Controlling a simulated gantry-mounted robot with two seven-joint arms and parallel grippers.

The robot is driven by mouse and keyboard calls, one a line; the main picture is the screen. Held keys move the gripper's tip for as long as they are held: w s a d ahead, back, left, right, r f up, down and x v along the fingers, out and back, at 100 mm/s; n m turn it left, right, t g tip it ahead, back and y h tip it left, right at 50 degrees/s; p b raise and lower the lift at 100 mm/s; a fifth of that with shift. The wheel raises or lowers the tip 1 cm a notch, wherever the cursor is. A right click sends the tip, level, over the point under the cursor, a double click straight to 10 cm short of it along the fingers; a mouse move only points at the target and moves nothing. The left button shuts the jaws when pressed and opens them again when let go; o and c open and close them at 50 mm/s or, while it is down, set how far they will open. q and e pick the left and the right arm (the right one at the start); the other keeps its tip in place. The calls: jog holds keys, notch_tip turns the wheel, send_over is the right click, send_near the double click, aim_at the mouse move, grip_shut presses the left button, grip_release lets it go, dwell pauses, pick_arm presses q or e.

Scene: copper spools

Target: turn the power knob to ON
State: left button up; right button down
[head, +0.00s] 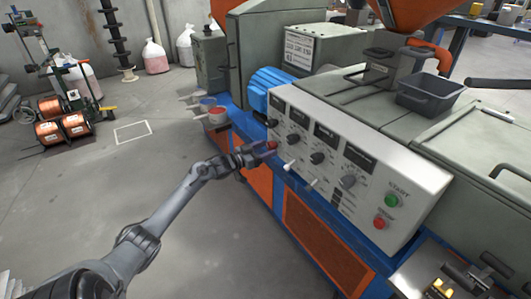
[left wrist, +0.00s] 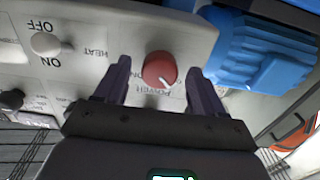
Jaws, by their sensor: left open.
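The red power knob (left wrist: 160,69) is on the pale control panel (left wrist: 100,25), with the word POWER printed below it in the left wrist view. A white pointer mark shows on its lower right edge. My left gripper (left wrist: 158,73) is open, with one dark finger on either side of the knob and gaps showing between. I cannot tell how deep the fingers reach. In the head view, the knob (head: 271,145) shows at the panel's lower left edge, with my left gripper (head: 257,152) at it. My right gripper is not in view.
A white HEAT switch (left wrist: 45,44) with OFF and ON labels sits left of the knob in the wrist view. Black dials (head: 317,158), green START (head: 392,200) and red (head: 379,223) buttons are farther along the panel. A blue motor (head: 268,85) stands behind.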

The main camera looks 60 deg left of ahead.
pick_arm(q)
jog(key=shift+w, duration=0.2)
jog(key=c, duration=1.1)
jog(key=shift+o, duration=0.2)
